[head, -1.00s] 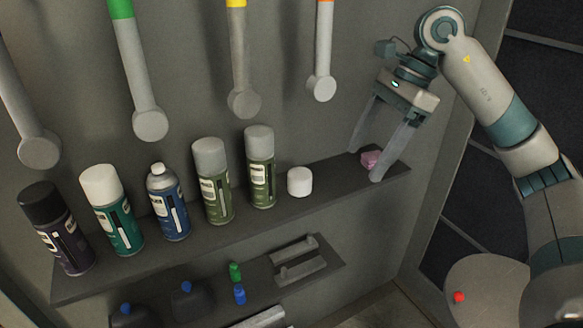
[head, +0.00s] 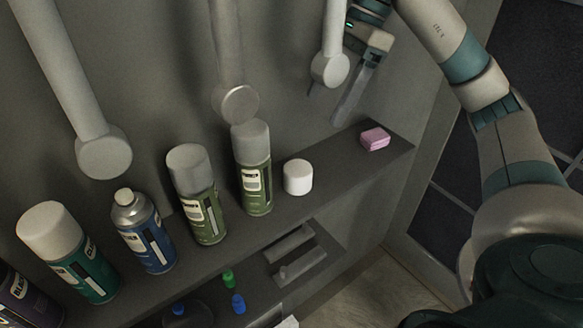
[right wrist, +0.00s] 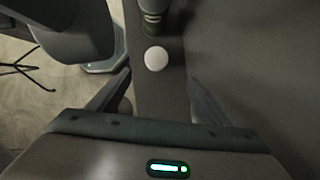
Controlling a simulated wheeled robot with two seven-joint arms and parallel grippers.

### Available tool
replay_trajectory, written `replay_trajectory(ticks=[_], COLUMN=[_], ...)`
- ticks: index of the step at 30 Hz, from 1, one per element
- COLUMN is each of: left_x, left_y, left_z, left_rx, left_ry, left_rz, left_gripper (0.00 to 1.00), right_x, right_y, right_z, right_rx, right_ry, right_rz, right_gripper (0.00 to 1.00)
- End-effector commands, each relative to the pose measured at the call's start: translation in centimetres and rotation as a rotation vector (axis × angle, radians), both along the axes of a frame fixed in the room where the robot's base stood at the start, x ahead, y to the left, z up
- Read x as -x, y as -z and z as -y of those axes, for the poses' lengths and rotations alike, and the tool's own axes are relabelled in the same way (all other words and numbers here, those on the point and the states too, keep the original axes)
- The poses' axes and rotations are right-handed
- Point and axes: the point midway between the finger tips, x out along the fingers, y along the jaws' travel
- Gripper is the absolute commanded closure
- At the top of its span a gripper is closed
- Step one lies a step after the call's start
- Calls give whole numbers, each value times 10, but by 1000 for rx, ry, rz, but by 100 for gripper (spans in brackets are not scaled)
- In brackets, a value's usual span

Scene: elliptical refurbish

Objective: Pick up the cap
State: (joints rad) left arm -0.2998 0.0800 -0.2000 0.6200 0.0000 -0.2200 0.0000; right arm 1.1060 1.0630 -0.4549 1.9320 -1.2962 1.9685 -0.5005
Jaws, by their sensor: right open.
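The white cap (head: 298,177) stands on the dark shelf (head: 335,170), just right of the green spray can (head: 253,180). It also shows in the right wrist view as a round white top (right wrist: 156,58), ahead of and roughly between the fingers. A blue can (head: 143,232) has its nozzle bare. My right gripper (head: 325,108) is open and empty, above the shelf and up and to the right of the cap. One finger is partly hidden behind a hanging tool. Its fingers (right wrist: 160,76) are spread wide in the wrist view. My left gripper is not in view.
A pink block (head: 375,139) lies at the shelf's right end. Several capped cans stand left of the cap. Rounded hanging tools (head: 330,68) reach down along the wall close to my right gripper. A lower shelf holds small green and blue items (head: 238,304).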

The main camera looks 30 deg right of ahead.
Motion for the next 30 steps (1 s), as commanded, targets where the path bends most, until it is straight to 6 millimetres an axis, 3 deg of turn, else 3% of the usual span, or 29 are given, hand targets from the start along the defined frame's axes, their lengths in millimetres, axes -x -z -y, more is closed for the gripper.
replay_trajectory(ticks=[14,30], left_x=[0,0], left_y=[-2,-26], left_z=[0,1], left_rx=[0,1], left_ry=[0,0], left_rz=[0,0], left_gripper=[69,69], right_x=[0,-4], right_y=[4,64], right_z=[-2,-27], right_rx=[1,-1], right_ry=[-1,-1], right_rz=[-2,-5], right_gripper=[28,28])
